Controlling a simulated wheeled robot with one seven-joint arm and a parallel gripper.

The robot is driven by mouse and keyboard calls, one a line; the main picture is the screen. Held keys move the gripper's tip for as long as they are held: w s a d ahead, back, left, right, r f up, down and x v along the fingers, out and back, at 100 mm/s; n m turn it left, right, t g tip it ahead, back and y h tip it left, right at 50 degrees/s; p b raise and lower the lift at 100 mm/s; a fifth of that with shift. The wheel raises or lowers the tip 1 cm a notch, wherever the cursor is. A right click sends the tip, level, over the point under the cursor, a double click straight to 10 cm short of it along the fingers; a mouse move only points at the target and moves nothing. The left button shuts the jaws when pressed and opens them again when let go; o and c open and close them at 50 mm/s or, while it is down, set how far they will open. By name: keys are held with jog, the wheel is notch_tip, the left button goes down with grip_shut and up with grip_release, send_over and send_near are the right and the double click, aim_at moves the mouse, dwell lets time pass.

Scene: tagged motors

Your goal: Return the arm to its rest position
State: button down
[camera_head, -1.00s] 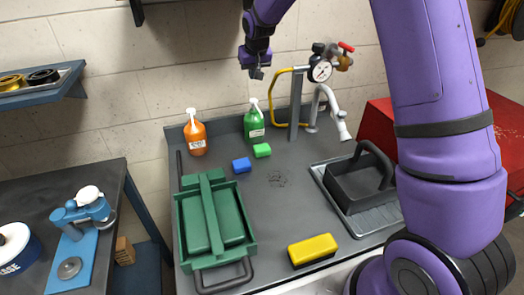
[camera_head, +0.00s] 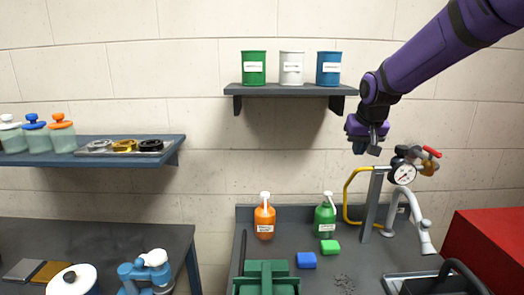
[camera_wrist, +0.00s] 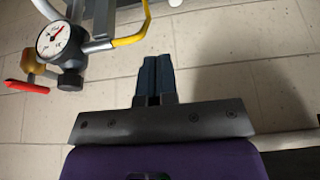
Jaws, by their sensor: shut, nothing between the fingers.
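My gripper (camera_head: 367,147) hangs at the end of my purple arm, in front of the wall, to the right of the wall shelf and above the bench. It also shows in the wrist view (camera_wrist: 156,62), with its two dark fingers together and nothing between them. It touches nothing that I can see. My arm reaches in from the upper right of the head view.
A pressure gauge (camera_head: 403,174) on a stand with a yellow hose is just right of and below my gripper. A shelf (camera_head: 290,91) holds green, white and blue cans. Orange (camera_head: 264,219) and green (camera_head: 325,217) bottles stand on the bench. The wall between is clear.

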jog(key=s+d+r, duration=0.2)
jog(key=s, duration=1.6)
jog(key=s+d+r, duration=0.2)
jog(key=s, duration=1.6)
jog(key=shift+r, duration=0.15)
